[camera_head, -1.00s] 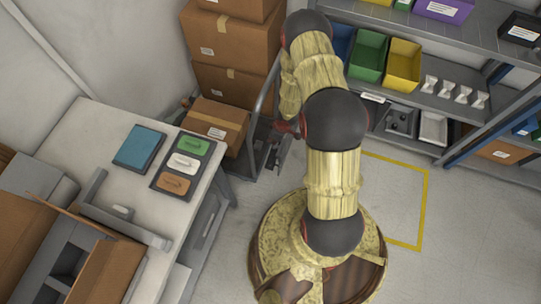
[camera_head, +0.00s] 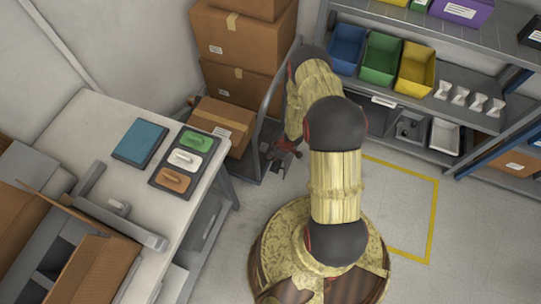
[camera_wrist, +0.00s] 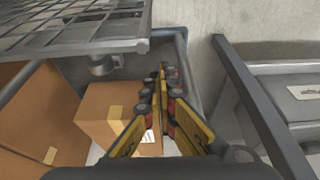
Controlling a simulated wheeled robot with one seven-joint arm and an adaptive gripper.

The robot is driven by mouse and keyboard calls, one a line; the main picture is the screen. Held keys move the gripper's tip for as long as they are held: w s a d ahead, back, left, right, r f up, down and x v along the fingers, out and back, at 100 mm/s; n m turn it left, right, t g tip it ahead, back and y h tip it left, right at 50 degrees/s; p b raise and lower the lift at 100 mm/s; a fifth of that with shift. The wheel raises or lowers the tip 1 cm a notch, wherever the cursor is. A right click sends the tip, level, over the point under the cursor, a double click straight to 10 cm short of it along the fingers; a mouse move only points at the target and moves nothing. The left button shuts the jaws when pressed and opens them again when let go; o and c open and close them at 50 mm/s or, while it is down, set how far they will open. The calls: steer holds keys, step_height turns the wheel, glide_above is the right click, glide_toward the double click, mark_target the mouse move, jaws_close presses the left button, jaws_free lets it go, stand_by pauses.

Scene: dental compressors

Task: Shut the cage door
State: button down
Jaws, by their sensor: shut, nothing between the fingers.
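A grey tubular frame (camera_head: 270,100) stands beside the stacked cartons in the head view, partly hidden by my arm; it looks like part of the cage. In the wrist view a grey wire-mesh panel (camera_wrist: 75,28) spans the upper left, and a grey rounded frame (camera_wrist: 182,48) stands just beyond my fingers. I cannot tell which part is the door or how far it stands open. My gripper (camera_wrist: 163,72) is shut and empty, its fingertips close to that frame; contact is not clear. In the head view it is small, low beside the frame.
Cartons (camera_wrist: 108,108) lie below and left of my fingers. A dark slanted bar (camera_wrist: 262,108) stands at right. In the head view a workbench (camera_head: 83,125) is at left, a bin shelf (camera_head: 465,80) at upper right, and clear floor (camera_head: 400,200) between.

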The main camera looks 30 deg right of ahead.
steer(key=shift+s+d, duration=0.55)
steer(key=shift+s, duration=0.2)
steer(key=shift+s, duration=0.1)
